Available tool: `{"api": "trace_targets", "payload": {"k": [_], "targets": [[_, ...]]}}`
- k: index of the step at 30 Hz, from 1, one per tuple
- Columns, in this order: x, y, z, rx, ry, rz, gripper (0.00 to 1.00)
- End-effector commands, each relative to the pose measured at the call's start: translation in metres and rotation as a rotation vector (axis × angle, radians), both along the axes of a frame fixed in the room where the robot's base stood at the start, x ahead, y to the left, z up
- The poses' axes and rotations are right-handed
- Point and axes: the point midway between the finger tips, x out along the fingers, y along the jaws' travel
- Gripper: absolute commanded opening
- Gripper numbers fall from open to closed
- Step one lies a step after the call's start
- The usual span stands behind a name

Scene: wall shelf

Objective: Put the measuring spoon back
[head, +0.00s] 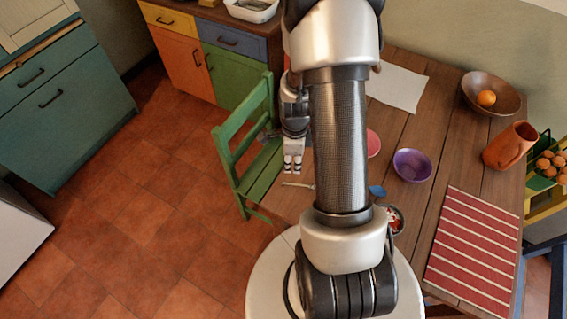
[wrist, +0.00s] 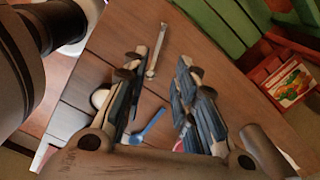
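A blue spoon-shaped utensil (wrist: 148,128) lies on the wooden table between the bases of my fingers in the wrist view. It seems to be the blue piece (head: 377,191) beside my arm in the head view, partly hidden. A thin pale metal utensil (wrist: 157,50) lies farther out, near my fingertips in the wrist view; it also shows in the head view (head: 298,185). I cannot tell for sure which is the measuring spoon. My gripper (head: 293,168) is open and empty above the table's left part; its spread fingers show in the wrist view (wrist: 163,57).
A green chair (head: 245,140) stands at the table's left edge. On the table are a purple bowl (head: 412,165), a partly hidden pink dish (head: 373,143), a striped mat (head: 474,248), an orange jug (head: 509,146) and a wooden bowl (head: 481,84). My arm hides the table's middle.

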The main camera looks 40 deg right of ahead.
Motion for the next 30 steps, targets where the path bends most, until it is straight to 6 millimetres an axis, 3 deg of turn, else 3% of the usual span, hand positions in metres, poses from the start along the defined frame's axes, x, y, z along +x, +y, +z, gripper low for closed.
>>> {"api": "trace_targets", "payload": {"k": [4,8,12,18,24,30], "targets": [[0.017,0.019,0.058,-0.036,-0.051,0.262,0.26],[0.021,0.051,0.127,-0.085,-0.097,0.623,0.26],[0.008,0.090,0.192,-0.150,-0.139,1.020,0.26],[-0.035,0.141,0.262,-0.273,-0.185,1.580,0.26],[-0.084,0.173,0.298,-0.401,-0.203,2.033,0.26],[-0.108,0.184,0.307,-0.470,-0.202,2.243,0.26]]}}
